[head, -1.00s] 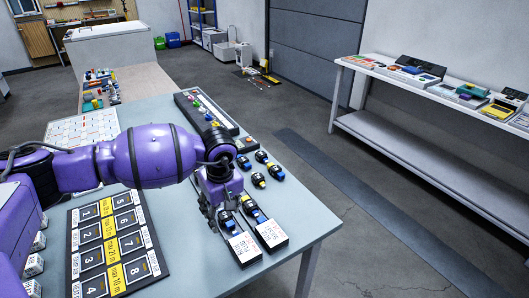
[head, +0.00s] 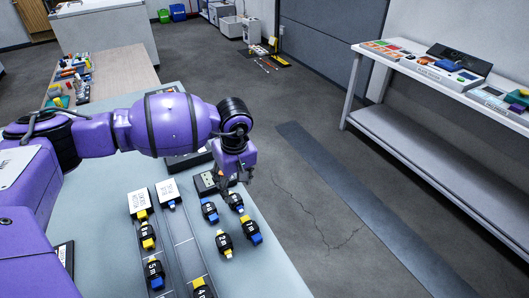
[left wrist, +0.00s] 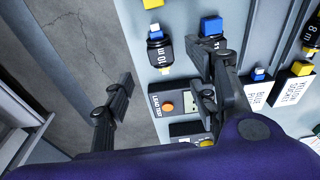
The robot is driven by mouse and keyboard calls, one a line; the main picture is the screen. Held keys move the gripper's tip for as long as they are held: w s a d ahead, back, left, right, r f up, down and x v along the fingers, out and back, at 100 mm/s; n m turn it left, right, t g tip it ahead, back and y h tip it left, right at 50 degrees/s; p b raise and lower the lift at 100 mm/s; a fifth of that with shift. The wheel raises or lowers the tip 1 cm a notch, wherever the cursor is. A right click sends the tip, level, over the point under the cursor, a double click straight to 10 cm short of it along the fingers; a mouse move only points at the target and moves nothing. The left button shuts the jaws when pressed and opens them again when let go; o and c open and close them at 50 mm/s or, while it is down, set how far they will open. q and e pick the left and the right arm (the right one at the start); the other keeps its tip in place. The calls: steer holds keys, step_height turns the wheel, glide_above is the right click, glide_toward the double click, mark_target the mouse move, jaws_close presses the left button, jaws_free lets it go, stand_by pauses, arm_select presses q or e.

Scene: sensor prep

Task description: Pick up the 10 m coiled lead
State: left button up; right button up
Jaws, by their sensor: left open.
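The lead marked 10 m (left wrist: 159,52) is a black coil with a blue connector at one end and a yellow one at the other, lying flat near the table edge. It also shows in the head view, small and partly under my gripper (head: 236,201). My left gripper (head: 231,184) is open and empty above the table. In the left wrist view its fingers (left wrist: 172,80) stand apart, with the lead between and beyond them. The right finger partly covers a neighbouring lead with a blue connector (left wrist: 211,25). My right gripper is in neither view now.
A tester box with an orange button (left wrist: 167,107) lies close by the lead. Other coiled leads (head: 225,243) lie around it, and a grey rack (head: 184,240) of labelled leads is to the left. Bare floor (head: 330,230) lies beyond the table edge.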

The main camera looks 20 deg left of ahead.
mark_target(235, 198)
arm_select(q)
steer(key=shift+f, duration=0.1)
steer(key=shift+s+a+f, duration=0.1)
steer(key=shift+s+f, duration=0.05)
steer(key=shift+f, duration=0.4)
steer(key=shift+s+a+f, duration=0.1)
steer(key=shift+s+f, duration=0.05)
steer(key=shift+f, duration=0.4)
steer(key=f, duration=0.5)
steer(key=shift+w+a+p, duration=0.2)
steer(key=shift+w+p, duration=0.15)
steer(key=c, duration=1.3)
arm_select(e)
steer(key=shift+s+r, duration=0.1)
steer(key=shift+r, duration=0.3)
